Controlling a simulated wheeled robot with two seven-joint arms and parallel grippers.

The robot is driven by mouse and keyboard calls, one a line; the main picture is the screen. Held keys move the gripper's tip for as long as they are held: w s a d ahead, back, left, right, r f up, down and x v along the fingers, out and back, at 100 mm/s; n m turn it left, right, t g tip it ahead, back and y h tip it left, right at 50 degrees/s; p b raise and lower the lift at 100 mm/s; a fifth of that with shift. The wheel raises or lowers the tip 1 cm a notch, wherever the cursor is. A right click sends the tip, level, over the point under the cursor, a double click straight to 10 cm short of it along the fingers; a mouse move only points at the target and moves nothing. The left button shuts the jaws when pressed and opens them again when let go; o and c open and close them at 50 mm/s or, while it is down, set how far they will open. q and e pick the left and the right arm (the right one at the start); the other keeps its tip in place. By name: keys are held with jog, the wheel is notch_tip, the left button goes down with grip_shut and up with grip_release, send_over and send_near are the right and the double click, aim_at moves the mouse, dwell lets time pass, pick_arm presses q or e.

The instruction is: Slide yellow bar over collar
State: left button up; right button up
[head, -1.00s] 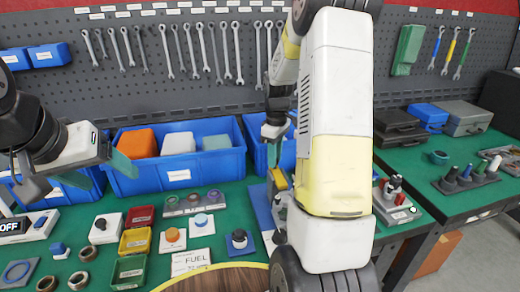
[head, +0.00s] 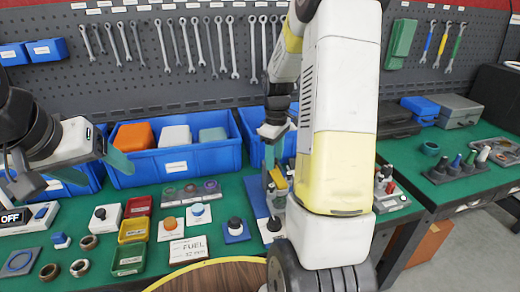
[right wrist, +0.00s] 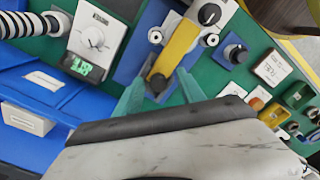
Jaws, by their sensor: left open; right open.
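The yellow bar (right wrist: 176,48) lies on a blue fixture plate (right wrist: 132,62) in the right wrist view, with a dark round knob (right wrist: 158,83) at its near end. Silver ring-topped posts (right wrist: 210,40) stand on both sides of it; I cannot tell which part is the collar. My right gripper (right wrist: 160,98) is open, its teal fingers either side of the knob end, with no visible grip. In the head view, the bar (head: 279,178) shows just below the right gripper (head: 272,150), partly hidden by my arm. My left gripper (head: 102,160) is open and empty above the blue bins.
Blue bins (head: 172,180) line the back of the green table. Small coloured trays (head: 132,229), knob blocks (head: 236,231), metal rings (head: 80,267) and a FUEL card (head: 188,250) lie in front. A grey fixture with red and dark parts (head: 388,200) stands right of my arm.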

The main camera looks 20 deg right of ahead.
jog(key=shift+r, duration=3.9)
jog(key=shift+s+a+r, duration=0.15)
jog(key=shift+a+r, duration=0.05)
jog(key=shift+r, duration=0.1)
jog(key=s+a+r+m+t+y, duration=0.1)
jog(key=s+a+r+m+t, duration=0.2)
jog(key=s, duration=0.6)
jog(key=s+a+r+m+t+y, duration=0.1)
jog(key=s+a+r+m+t, duration=0.2)
jog(key=s+a+r, duration=0.4)
jog(key=s+a+m, duration=0.1)
jog(key=s+a, duration=0.1)
jog(key=s, duration=0.1)
jog(key=shift+r+m, duration=0.15)
jog(key=shift+m, duration=0.25)
jog(key=shift+s+d, duration=0.1)
